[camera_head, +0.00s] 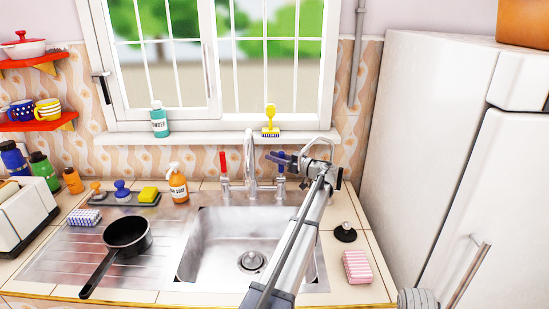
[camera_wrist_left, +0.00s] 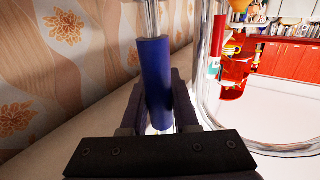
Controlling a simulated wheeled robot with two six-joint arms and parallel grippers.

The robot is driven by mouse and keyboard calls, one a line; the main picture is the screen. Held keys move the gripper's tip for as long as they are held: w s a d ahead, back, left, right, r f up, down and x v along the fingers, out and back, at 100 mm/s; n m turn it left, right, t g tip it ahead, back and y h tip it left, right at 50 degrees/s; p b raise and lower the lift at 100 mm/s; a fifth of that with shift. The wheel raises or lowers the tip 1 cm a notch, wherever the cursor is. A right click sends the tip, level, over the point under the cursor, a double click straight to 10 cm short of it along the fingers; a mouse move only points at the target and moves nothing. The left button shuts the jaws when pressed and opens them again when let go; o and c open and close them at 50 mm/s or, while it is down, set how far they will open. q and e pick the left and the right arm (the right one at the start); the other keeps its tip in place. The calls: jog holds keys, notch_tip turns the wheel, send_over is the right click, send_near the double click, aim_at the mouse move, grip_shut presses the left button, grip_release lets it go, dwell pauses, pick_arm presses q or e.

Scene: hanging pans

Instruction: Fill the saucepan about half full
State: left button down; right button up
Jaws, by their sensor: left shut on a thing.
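The black saucepan (camera_head: 128,235) stands upright on the metal draining board left of the sink, its handle pointing toward the front left. Its inside looks dark, and I cannot make out any water in it. The chrome tap (camera_head: 249,160) stands behind the sink basin (camera_head: 225,235), with a red handle (camera_head: 224,161) on its left and a blue handle (camera_head: 275,157) on its right. My left gripper (camera_head: 287,160) is shut on the blue handle, which stands between the fingers in the left wrist view (camera_wrist_left: 155,85). No water stream shows under the spout. My right gripper is not in view.
A black plug (camera_head: 345,232) and a pink striped sponge (camera_head: 357,266) lie right of the sink. A white fridge (camera_head: 440,150) bounds the right. The basin is empty.

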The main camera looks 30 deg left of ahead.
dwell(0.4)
pick_arm(q)
jog(key=shift+s+d+f+n+y+b, duration=0.2)
jog(key=shift+s+d+n+y+b, duration=0.3)
jog(key=shift+b, duration=0.4)
jog(key=shift+s+r+n+b, duration=0.2)
jog(key=shift+s+n+b, duration=0.15)
jog(key=shift+n, duration=0.15)
jog(key=shift+r, duration=0.1)
jog(key=c, duration=0.7)
grip_release()
jog(key=shift+d+f+b, duration=0.2)
jog(key=shift+d+f, duration=0.05)
jog(key=shift+d, duration=1.7)
jog(key=shift+d+f+b, duration=0.15)
jog(key=shift+d+f, duration=0.05)
jog(key=shift+d, duration=1.75)
